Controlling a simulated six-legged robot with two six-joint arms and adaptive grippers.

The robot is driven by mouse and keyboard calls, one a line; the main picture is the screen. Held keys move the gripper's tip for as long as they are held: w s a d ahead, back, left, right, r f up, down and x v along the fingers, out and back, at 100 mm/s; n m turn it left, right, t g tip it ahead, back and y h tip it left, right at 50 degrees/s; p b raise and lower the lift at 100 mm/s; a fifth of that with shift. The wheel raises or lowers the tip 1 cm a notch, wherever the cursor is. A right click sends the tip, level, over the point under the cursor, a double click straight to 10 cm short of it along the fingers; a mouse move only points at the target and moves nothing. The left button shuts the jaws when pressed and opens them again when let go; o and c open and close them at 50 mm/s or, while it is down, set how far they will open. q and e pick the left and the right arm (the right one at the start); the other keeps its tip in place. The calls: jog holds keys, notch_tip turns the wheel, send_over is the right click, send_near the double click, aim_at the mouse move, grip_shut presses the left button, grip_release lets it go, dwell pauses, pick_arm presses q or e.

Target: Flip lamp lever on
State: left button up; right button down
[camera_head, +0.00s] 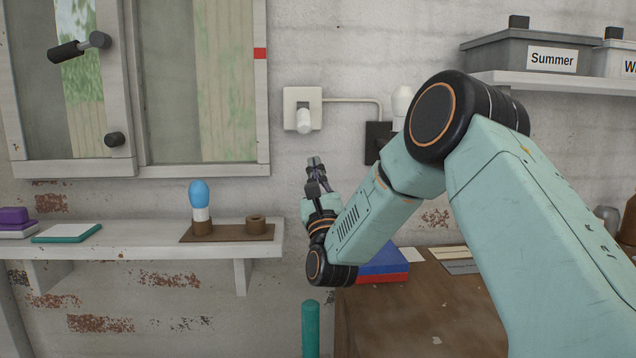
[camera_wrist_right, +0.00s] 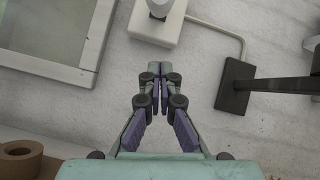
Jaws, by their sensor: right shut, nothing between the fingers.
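A white conduit (camera_head: 355,100) runs right from the plate to a dark wall bracket (camera_head: 374,143) with a white lamp (camera_head: 401,101), partly hidden behind my arm. My right gripper (camera_head: 315,165) is shut and empty, just below the lever and apart from it. In the right wrist view the shut fingertips (camera_wrist_right: 160,70) point up toward the plate (camera_wrist_right: 148,31) and the lever (camera_wrist_right: 158,8), which is cut off by the top edge. My left gripper is not in view.
A window (camera_head: 200,80) with black handles is to the left. Below it a white shelf (camera_head: 120,243) holds a blue-topped object (camera_head: 199,195) and a brown ring (camera_head: 256,225). A brown table (camera_head: 400,310) with a blue and red box (camera_head: 383,265) is below right. A high shelf (camera_head: 560,82) holds grey bins.

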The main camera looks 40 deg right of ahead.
aim_at(304, 117)
jog(key=r, duration=0.1)
jog(key=w+r, duration=0.1)
jog(key=r, duration=0.1)
jog(key=w+r, duration=0.1)
jog(key=r, duration=0.1)
jog(key=shift+a+r, duration=0.15)
jog(key=shift+r, duration=0.05)
jog(key=shift+s+r, duration=0.1)
jog(key=shift+r, duration=0.05)
dwell(0.3)
